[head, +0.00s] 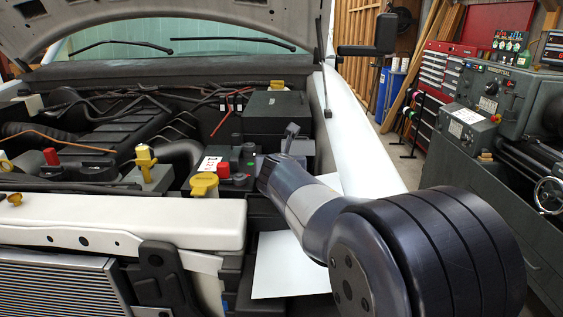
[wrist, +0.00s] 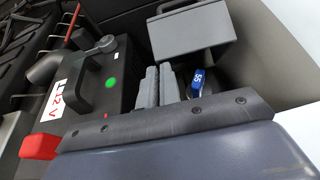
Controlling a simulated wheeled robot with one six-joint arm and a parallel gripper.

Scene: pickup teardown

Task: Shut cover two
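A grey box-like cover (wrist: 192,48) with a raised bar along its top stands tilted up in the wrist view. I see no number two on the cover. In the head view a grey piece (head: 291,132) sticks up just beyond my gripper (head: 268,173); I cannot tell whether it is part of the cover. My gripper is low over the right side of the engine bay.
The battery (wrist: 90,92) with a 12V label, a green dot and a red cap (wrist: 40,147) lies to the left. A yellow cap (head: 204,184) and a black box (head: 275,117) are close by. The white fender (head: 360,150) bounds the right; the raised hood (head: 160,18) hangs above.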

